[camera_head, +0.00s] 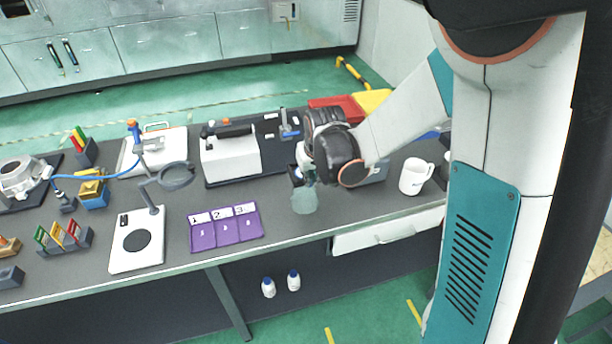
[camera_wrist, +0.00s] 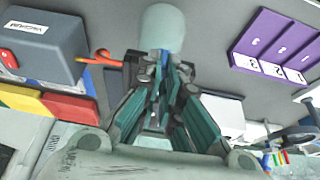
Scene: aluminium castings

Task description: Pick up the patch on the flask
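The flask (camera_head: 304,201) is pale green and translucent, near the front edge of the grey worktable. In the wrist view the flask (camera_wrist: 162,27) shows at the top centre, just beyond my fingertips. My gripper (camera_head: 309,178) points down at its upper part in the head view. In the wrist view the two fingers of my gripper (camera_wrist: 167,66) converge at the flask's near end. Whether they are closed on it or only beside it I cannot tell. I cannot make out a separate patch on the flask; its near part is hidden by the fingers.
Purple numbered mats (camera_head: 225,228) lie left of the flask. A magnifier stand (camera_head: 137,242) is farther left. A white mug (camera_head: 415,177) stands to the right, with a grey box (camera_head: 375,173) behind my gripper. A white device (camera_head: 230,155) stands behind. The table's front edge is close.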

